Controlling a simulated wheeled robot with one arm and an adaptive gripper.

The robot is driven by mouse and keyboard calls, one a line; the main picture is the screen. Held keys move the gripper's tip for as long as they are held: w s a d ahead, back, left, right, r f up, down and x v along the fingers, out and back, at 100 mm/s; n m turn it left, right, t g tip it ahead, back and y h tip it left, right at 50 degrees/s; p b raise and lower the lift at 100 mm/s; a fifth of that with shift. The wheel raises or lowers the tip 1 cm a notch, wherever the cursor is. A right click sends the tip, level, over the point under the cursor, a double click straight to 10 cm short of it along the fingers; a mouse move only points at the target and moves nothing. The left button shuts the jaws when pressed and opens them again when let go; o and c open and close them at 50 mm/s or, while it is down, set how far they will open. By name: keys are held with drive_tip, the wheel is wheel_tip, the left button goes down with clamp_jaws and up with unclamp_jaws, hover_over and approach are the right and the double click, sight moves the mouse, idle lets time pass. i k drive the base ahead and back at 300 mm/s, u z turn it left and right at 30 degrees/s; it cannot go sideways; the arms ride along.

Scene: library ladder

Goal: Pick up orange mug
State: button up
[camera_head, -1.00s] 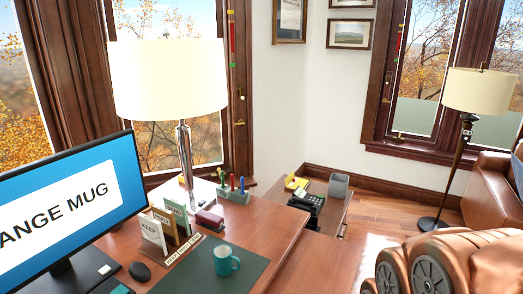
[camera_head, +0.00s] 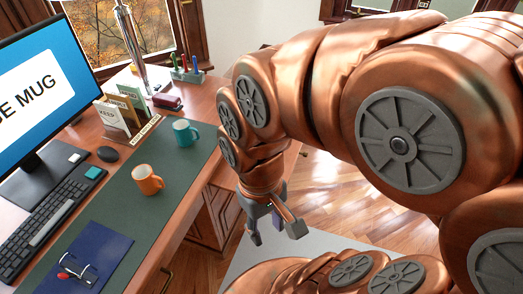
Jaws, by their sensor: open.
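The orange mug (camera_head: 147,181) stands upright on the dark green desk mat (camera_head: 122,208), with its handle towards the right. My gripper (camera_head: 273,238) points down, open and empty, off the right edge of the desk. It is to the right of the orange mug and apart from it. A teal mug (camera_head: 185,133) stands on the mat behind the orange mug, up and to the right in the picture.
A card holder (camera_head: 128,113) and pen stand (camera_head: 187,72) are at the back. Wooden floor (camera_head: 345,195) lies right of the desk.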

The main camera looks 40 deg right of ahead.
sight(143, 175)
drive_tip(key=u, duration=0.45)
drive_tip(key=k, duration=0.75)
drive_tip(key=z, duration=1.25)
drive_tip(key=i, duration=0.5)
drive_tip(key=u, duration=1.25)
